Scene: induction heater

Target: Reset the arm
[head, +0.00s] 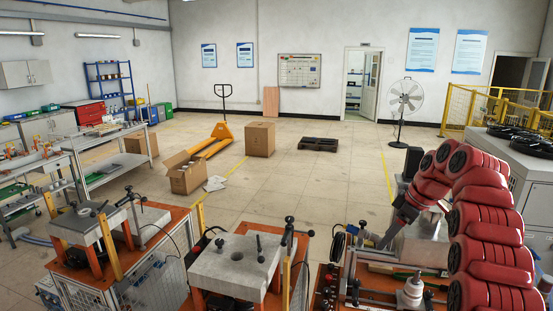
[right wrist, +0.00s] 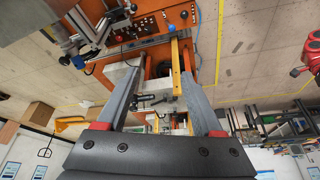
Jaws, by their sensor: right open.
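My right arm (head: 487,215), red and black, comes in from the right in the head view and bends over at the top. My right gripper (head: 385,241) points down and left above the right-hand workbench. In the right wrist view, the two grey fingers of my right gripper (right wrist: 161,73) are spread wide with nothing held between them. Behind them show a grey block fixture and a yellow post (right wrist: 176,70). My left gripper is not in the head view. A red part (right wrist: 311,50) at the right wrist view's edge is too cut off to identify.
Orange benches with grey block fixtures (head: 235,257) and (head: 88,222) stand in front. A small white-topped device (head: 411,290) stands on the right bench. A grey cabinet (head: 535,180) is at the right. Cartons (head: 260,140), a pallet jack (head: 212,140) and open floor lie beyond.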

